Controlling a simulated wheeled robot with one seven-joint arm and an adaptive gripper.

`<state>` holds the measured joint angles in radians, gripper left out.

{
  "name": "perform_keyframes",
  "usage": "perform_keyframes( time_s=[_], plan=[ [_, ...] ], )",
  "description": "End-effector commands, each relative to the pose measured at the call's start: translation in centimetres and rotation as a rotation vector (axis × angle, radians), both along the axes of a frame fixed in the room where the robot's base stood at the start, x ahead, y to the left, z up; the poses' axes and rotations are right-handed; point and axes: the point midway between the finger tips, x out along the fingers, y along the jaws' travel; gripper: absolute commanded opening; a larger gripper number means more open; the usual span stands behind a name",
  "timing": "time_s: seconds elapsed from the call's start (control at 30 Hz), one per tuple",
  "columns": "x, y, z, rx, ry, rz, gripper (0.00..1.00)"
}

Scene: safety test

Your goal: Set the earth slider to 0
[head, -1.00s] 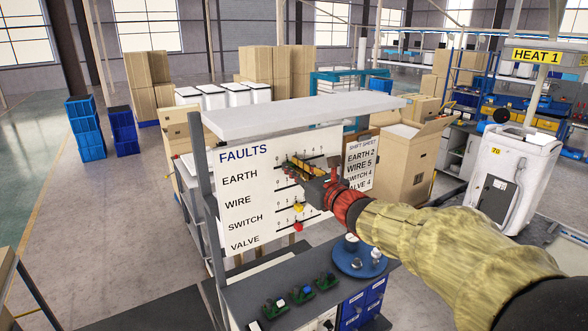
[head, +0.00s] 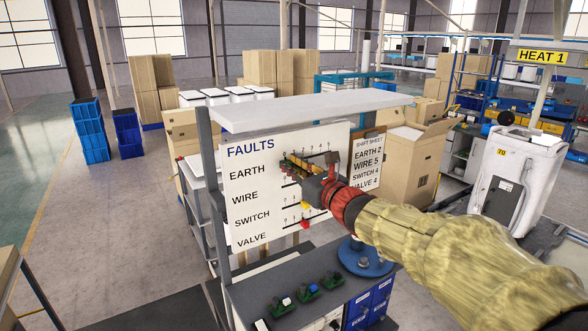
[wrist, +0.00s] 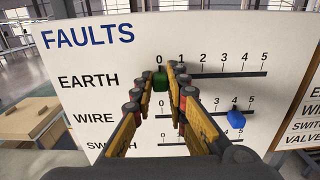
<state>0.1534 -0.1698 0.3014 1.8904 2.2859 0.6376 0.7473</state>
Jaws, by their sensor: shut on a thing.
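The FAULTS board (head: 240,185) stands upright and has rows for EARTH, WIRE, SWITCH and VALVE, each with a slider track. It fills much of the wrist view (wrist: 85,60). The green earth slider (wrist: 160,80) sits under the 0 mark at the left end of its track. My gripper (wrist: 163,72) has its fingers shut around this slider; in the head view my gripper (head: 289,163) is against the board and hides most of the earth track. The blue wire slider (wrist: 236,119) is near 4, right of and below the fingers.
The yellow slider (head: 305,206) and red slider (head: 305,224) are on the lower rows, close under my gripper. A shift sheet (head: 368,165) hangs at the right, reading EARTH 2. A grey shelf (head: 310,107) overhangs the board. A bench with a blue round stand (head: 365,262) is below.

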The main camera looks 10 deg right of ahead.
Motion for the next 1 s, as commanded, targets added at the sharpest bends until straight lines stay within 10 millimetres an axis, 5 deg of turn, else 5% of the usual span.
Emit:
perform_keyframes(
  time_s=[0.03, 0.07, 0.37, 0.77, 1.0],
  plan=[
    [0.0, 0.2, 0.0, -0.001, 0.001, 0.004, 0.0],
    [0.0, 0.2, 0.0, -0.001, 0.001, 0.004, 0.16],
    [0.0, 0.1, 0.0, -0.001, 0.001, 0.003, 0.33],
    [-0.6, -0.2, 0.0, 0.0, 0.0, 0.0, 0.33],
    [-4.4, -1.5, 0.0, -0.002, -0.002, -0.001, 0.33]
  ],
)
